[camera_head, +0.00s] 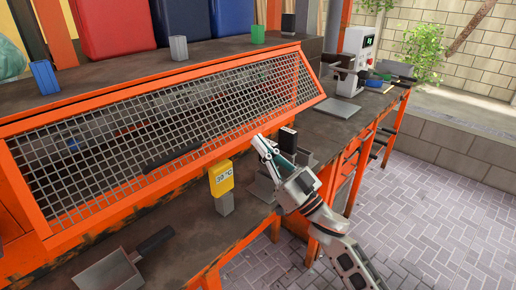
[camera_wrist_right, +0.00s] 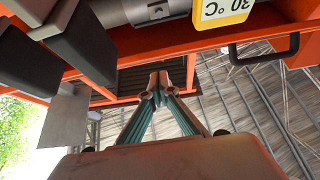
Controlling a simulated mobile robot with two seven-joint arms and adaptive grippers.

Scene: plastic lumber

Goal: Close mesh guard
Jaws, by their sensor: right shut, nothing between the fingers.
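The mesh guard (camera_head: 150,125) is a long orange frame with grey wire mesh, sloping down from the rear shelf toward the front of the bench. Its black handle bar (camera_head: 173,156) is on the lower front edge. I cannot tell whether the guard rests fully down. My right gripper (camera_head: 260,141) is shut and empty, to the right of the handle and close to the guard's lower right edge. In the wrist view its fingertips (camera_wrist_right: 158,84) meet. My left gripper is not in view.
A yellow display reading 30 °C (camera_head: 221,178) stands on a grey post in front of the guard. A black-topped block (camera_head: 288,139) is close behind my right gripper. A dustpan-like metal scoop (camera_head: 108,272) lies at the front left. The paved floor at right is clear.

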